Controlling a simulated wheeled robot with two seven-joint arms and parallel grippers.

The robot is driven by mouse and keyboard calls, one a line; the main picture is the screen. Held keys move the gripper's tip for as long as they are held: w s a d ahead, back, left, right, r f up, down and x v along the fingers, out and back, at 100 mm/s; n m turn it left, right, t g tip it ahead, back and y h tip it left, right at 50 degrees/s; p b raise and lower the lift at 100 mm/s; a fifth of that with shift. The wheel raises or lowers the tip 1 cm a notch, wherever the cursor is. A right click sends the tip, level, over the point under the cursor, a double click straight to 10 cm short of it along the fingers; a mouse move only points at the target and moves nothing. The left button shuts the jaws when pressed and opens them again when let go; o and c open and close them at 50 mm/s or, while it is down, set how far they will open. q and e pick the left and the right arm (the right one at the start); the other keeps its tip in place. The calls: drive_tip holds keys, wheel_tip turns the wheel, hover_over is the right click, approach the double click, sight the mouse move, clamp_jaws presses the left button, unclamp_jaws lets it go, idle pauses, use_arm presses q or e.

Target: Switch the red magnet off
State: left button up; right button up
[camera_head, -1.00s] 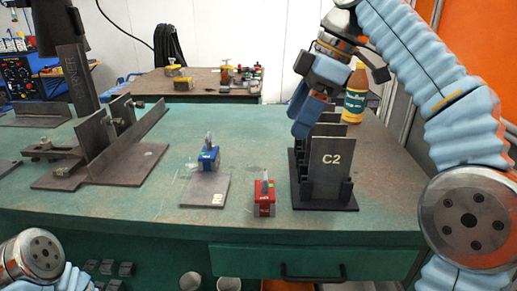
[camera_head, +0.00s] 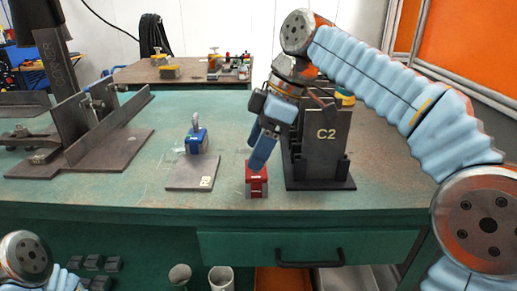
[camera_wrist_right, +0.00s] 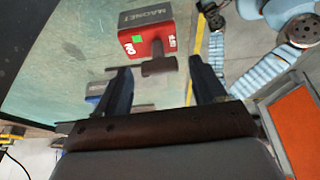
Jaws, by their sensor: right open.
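The red magnet (camera_head: 257,182) sits on the green bench near its front edge, left of the rack marked C2. Its handle is hidden behind my gripper in the head view. In the right wrist view the red magnet (camera_wrist_right: 147,34) shows a green patch, with its dark handle (camera_wrist_right: 158,66) pointing between the finger tips. My right gripper (camera_head: 260,160) is open just above the magnet; in the wrist view its fingers (camera_wrist_right: 160,72) lie on either side of the handle, without clear contact. My left gripper is not in view.
A blue magnet (camera_head: 196,141) stands on a flat plate (camera_head: 190,177) to the left. The C2 rack (camera_head: 325,183) is close on the right. Angled steel fixtures (camera_head: 100,140) fill the bench's left side. A drawer (camera_head: 310,245) is below the front edge.

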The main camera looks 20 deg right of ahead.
drive_tip(key=c, duration=1.1)
drive_tip(key=shift+o, duration=0.2)
drive_tip(key=m+t, duration=0.1)
drive_tip(key=m, duration=0.2)
drive_tip(key=shift+s+m+t, duration=0.1)
drive_tip(key=shift+m+t, duration=0.2)
drive_tip(key=shift+m, duration=0.1)
drive_tip(key=m, duration=0.2)
drive_tip(key=m+t+h+p, duration=0.1)
drive_tip(key=m, duration=0.1)
drive_tip(key=shift+a+m+h, duration=0.1)
drive_tip(key=shift+m+h, duration=0.2)
drive_tip(key=m+h+p, duration=0.1)
drive_tip(key=m, duration=0.1)
drive_tip(key=m+t+h+p, duration=0.1)
drive_tip(key=m, duration=0.2)
drive_tip(key=shift+s+a, duration=0.1)
drive_tip(key=shift+a, duration=0.05)
drive_tip(key=shift+a+m+h+p, duration=0.1)
drive_tip(key=shift+m+h+p, duration=0.6)
drive_tip(key=shift+m, duration=1.6)
